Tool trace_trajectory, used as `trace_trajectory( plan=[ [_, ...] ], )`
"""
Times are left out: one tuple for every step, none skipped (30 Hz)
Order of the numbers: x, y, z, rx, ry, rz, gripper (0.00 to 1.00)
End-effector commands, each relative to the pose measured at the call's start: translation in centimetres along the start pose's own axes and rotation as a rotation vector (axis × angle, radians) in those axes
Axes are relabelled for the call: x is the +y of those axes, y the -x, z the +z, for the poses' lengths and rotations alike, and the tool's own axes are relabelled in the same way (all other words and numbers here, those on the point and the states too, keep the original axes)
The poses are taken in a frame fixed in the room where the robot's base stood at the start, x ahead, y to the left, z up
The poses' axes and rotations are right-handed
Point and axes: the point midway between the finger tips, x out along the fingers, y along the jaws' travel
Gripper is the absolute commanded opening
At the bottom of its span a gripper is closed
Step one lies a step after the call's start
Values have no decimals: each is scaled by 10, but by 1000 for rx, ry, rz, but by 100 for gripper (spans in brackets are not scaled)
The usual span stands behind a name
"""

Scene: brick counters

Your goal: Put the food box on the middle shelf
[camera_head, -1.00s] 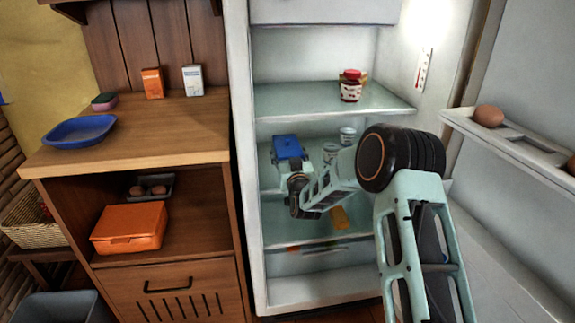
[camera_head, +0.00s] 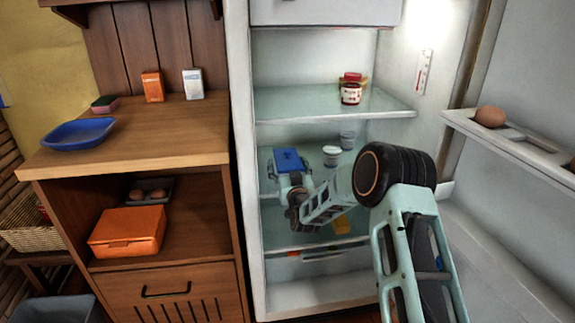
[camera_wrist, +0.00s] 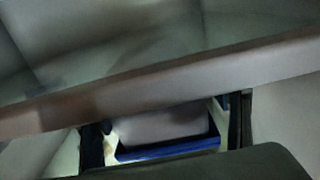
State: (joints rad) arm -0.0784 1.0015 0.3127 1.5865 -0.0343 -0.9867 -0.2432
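The food box (camera_head: 288,160) has a blue lid and is inside the open fridge, at the left of the middle shelf (camera_head: 310,190), below the jar shelf. My gripper (camera_head: 290,181) reaches in from the right and meets the near side of the box. In the wrist view, the blue-edged box (camera_wrist: 168,148) sits between the two fingers (camera_wrist: 168,135), so my gripper appears shut on it. The box looks low, at about shelf height, but I cannot tell whether its base touches the glass. My arm hides part of the shelf.
The upper shelf (camera_head: 300,101) carries a red-lidded jar (camera_head: 351,90). White-lidded cups (camera_head: 332,155) stand right of the box. A yellow item (camera_head: 341,225) shows lower down. The fridge door (camera_head: 515,148) is open at right with eggs. A wooden counter (camera_head: 150,135) stands at left.

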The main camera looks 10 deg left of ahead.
Motion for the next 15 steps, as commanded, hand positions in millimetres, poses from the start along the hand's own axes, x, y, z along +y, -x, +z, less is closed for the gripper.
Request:
trace_trajectory(
  plan=[
    [0, 0, 0, 0, 0, 0, 69],
    [0, 0, 0, 0, 0, 0, 69],
    [0, 0, 0, 0, 0, 0, 69],
    [0, 0, 0, 0, 0, 0, 69],
    [0, 0, 0, 0, 0, 0, 69],
    [0, 0, -2, 1, 0, 0, 69],
    [0, 0, -3, 1, 0, 0, 69],
    [0, 1, -4, 1, 0, 0, 69],
    [0, 4, -4, -1, 0, 0, 69],
    [0, 6, -4, -1, 1, 0, 69],
    [0, 10, -4, -1, 1, -1, 69],
    [0, 14, -5, -1, 1, -1, 69],
    [0, 19, -5, -3, 1, -1, 69],
    [0, 24, -5, -2, 1, -1, 69],
    [0, 31, -5, -4, 1, -1, 69]
  ],
)
